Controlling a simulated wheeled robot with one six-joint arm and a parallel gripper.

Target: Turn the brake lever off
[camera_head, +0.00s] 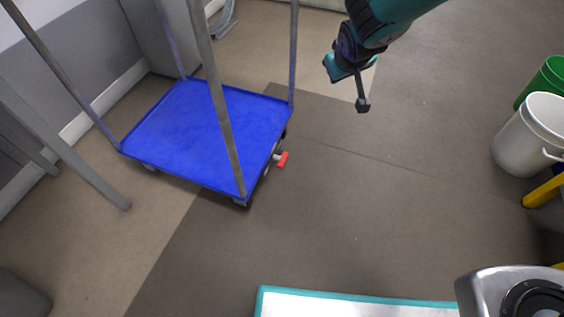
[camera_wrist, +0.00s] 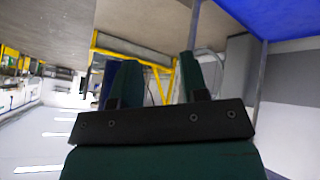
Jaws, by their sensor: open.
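The red brake lever (camera_head: 283,159) sticks out from the right side of the blue cart (camera_head: 190,135), low by a wheel near the front right corner. My gripper (camera_head: 338,68) hangs up and to the right of the lever in the head view, apart from it and from the cart. In the wrist view my gripper (camera_wrist: 160,82) shows two spread fingers with nothing between them. The cart's blue deck (camera_wrist: 275,17) fills the upper right there. I cannot make out the lever in the wrist view.
Upright grey posts (camera_head: 215,90) rise from the cart's corners. A white bucket (camera_head: 520,140) and a green bucket (camera_head: 550,78) stand at the far right. The floor (camera_head: 370,200) right of the cart is clear. A teal-edged white surface (camera_head: 350,303) is at the bottom.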

